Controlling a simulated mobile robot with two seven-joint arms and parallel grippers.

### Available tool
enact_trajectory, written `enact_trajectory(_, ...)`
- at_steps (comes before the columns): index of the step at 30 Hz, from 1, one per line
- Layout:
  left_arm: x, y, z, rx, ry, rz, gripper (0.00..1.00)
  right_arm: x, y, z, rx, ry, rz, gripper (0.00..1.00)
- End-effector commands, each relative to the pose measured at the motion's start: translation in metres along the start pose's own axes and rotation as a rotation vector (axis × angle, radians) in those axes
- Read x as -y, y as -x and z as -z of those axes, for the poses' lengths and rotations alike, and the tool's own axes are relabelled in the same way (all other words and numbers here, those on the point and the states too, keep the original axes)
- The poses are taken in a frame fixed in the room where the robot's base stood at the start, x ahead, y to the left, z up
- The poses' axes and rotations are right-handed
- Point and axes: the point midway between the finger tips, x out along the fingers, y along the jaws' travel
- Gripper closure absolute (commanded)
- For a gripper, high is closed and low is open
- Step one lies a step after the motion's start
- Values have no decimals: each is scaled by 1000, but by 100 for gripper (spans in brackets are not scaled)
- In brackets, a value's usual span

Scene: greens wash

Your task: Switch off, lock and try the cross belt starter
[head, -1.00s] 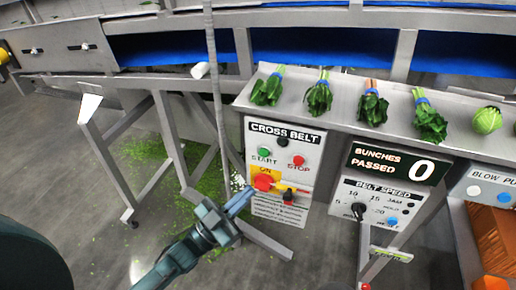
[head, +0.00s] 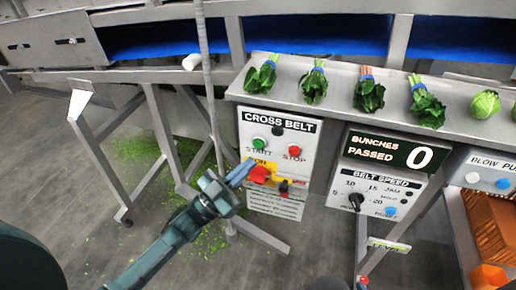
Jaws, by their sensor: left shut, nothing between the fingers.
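The cross belt starter (head: 263,134) is a pale panel below the shelf in the head view. It has a green START button (head: 259,143), a red STOP button (head: 294,150) and a black round part above them. Below is a red rotary handle (head: 260,174) on a yellow plate marked ON, with a small black item (head: 284,187) at its right. My left gripper (head: 246,170) is shut and empty, its blue tips just left of the handle and partly over the plate's left edge. I cannot tell if they touch. My right gripper is not in view.
A grey upright pole (head: 207,90) stands left of the panel. The belt speed box (head: 378,193) and bunches counter (head: 391,153) are to its right. Several greens bunches (head: 314,86) lie on the shelf (head: 342,75) above. An orange crate (head: 490,225) stands at right.

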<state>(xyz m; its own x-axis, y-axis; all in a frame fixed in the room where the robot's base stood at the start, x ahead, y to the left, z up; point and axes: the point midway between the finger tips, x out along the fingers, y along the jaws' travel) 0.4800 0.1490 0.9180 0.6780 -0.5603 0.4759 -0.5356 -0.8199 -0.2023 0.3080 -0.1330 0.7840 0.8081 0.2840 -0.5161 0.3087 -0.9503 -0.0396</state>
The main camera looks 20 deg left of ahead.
Motion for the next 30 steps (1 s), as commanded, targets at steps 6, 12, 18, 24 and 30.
enact_trajectory(6,12,-17,-15,-2,0,-1,100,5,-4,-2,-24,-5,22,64)
enact_trajectory(12,18,-24,-18,-1,0,0,100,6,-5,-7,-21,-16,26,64)
enact_trajectory(18,18,-26,-18,0,0,0,100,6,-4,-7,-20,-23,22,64)
enact_trajectory(24,18,-25,-18,0,0,0,100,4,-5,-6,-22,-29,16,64)
enact_trajectory(30,18,-25,-18,0,0,0,100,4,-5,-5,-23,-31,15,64)
